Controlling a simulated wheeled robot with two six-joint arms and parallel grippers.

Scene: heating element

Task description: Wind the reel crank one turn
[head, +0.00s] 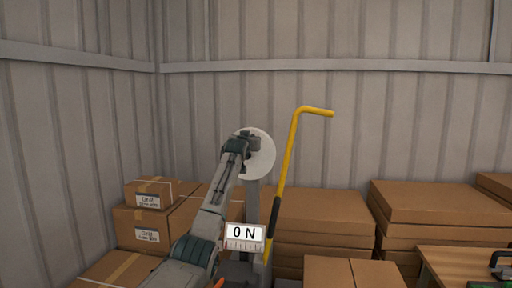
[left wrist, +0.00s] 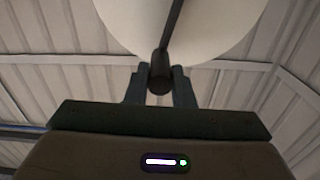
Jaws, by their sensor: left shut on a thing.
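The reel (head: 262,152) is a pale round disc on a grey post (head: 252,195) in the middle of the head view. It also fills the top of the left wrist view (left wrist: 215,25). A dark crank arm runs across the disc to a dark crank handle (left wrist: 160,75). My left gripper (left wrist: 160,88) is shut on this handle, with one finger on each side. In the head view my left gripper (head: 247,140) is at the upper left part of the disc and hides some of it. My right gripper is not in view.
A yellow bent bar (head: 289,150) with a dark grip stands just right of the reel. A white sign reading "ON" (head: 245,234) is below the reel. Cardboard boxes (head: 325,215) stand behind and on both sides. A wooden table (head: 450,262) is at the lower right.

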